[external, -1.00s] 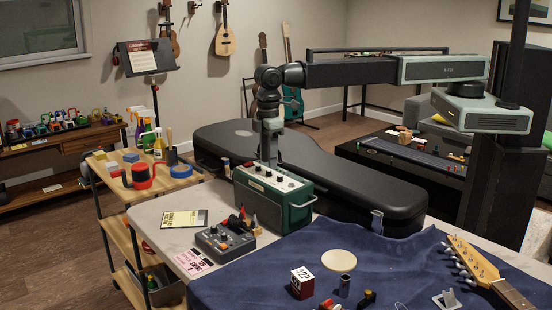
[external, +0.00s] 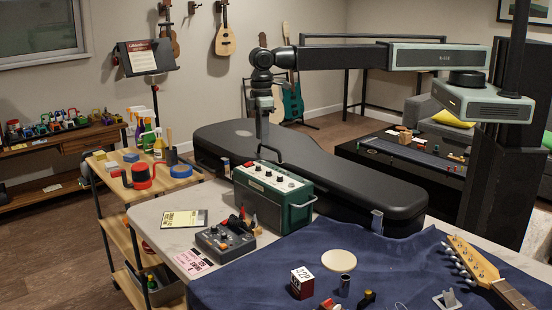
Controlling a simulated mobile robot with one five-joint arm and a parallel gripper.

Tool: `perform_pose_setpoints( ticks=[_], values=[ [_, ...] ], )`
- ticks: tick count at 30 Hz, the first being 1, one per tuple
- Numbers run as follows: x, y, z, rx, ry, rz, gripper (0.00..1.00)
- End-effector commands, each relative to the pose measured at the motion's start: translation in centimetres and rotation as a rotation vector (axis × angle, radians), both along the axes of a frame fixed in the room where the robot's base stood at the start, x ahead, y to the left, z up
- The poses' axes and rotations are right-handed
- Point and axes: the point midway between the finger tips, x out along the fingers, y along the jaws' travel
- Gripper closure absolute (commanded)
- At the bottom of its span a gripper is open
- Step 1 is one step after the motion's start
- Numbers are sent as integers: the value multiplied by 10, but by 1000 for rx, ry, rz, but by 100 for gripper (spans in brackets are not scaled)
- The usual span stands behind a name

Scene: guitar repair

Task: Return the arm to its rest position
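My arm reaches in from the right in the external view, and my gripper (external: 261,137) hangs pointing down at its left end. The gripper is above and behind the green amplifier (external: 272,193), in front of the black guitar case (external: 345,178). Its fingers are small and dark against the case, so I cannot tell whether they are open or shut. I make out no object held in them. The amplifier stands upright on the pale worktop (external: 152,217), with its knobs on top in plain view.
A blue cloth (external: 255,270) in front carries a dice-like box (external: 302,283), a round disc (external: 339,260) and a guitar neck (external: 490,275). A cart (external: 110,182) stands at left.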

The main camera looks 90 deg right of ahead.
Motion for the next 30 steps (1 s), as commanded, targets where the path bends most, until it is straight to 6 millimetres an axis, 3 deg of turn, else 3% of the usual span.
perform_pose_setpoints(
  ticks=[1,4,6,9,12,15,19,26,30],
  values=[
    [-12,-40,-4,0,1,-43,61],
    [-37,-109,-8,0,1,-122,61],
    [-65,-158,-11,0,1,-183,61],
    [-117,-219,-15,0,1,-270,61],
    [-171,-260,-18,0,1,-340,61],
    [-213,-276,-18,0,1,-378,61],
    [-242,-276,-17,0,1,-387,61],
    [-246,-276,-21,2,0,-403,61],
    [-246,-281,-48,22,5,-421,61]
  ],
)
